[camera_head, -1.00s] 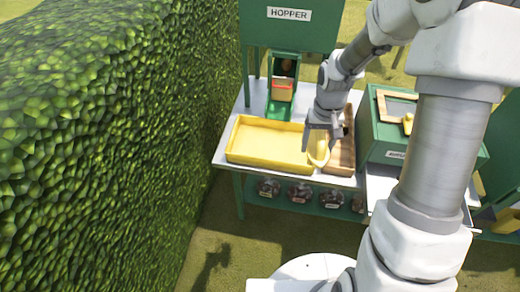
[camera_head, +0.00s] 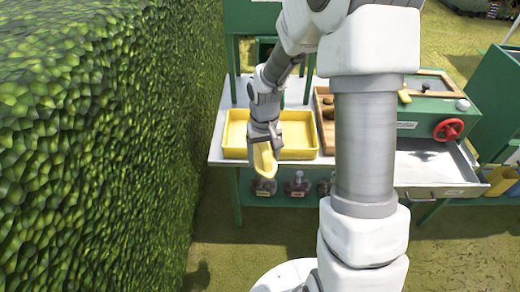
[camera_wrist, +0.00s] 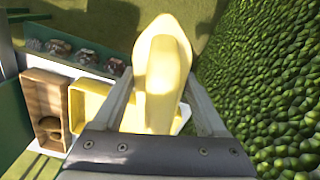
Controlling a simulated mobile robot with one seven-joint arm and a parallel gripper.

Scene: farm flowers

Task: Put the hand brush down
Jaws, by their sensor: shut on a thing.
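My gripper (camera_head: 264,138) is shut on a yellow object, which I take to be the hand brush (camera_head: 265,160). The brush hangs in front of the yellow tray (camera_head: 299,153), near the front edge of the grey table. In the wrist view the brush (camera_wrist: 165,75) stands between the two fingers of my gripper (camera_wrist: 160,108) and covers part of the yellow tray (camera_wrist: 90,97). Whether it has bristles cannot be seen.
A wooden box (camera_head: 324,130) with dark things in it stands right of the tray. A green machine with a red wheel (camera_head: 448,129) and an open drawer (camera_head: 440,172) are further right. Several jars (camera_head: 297,187) stand on the lower shelf. A hedge (camera_head: 100,150) fills the left.

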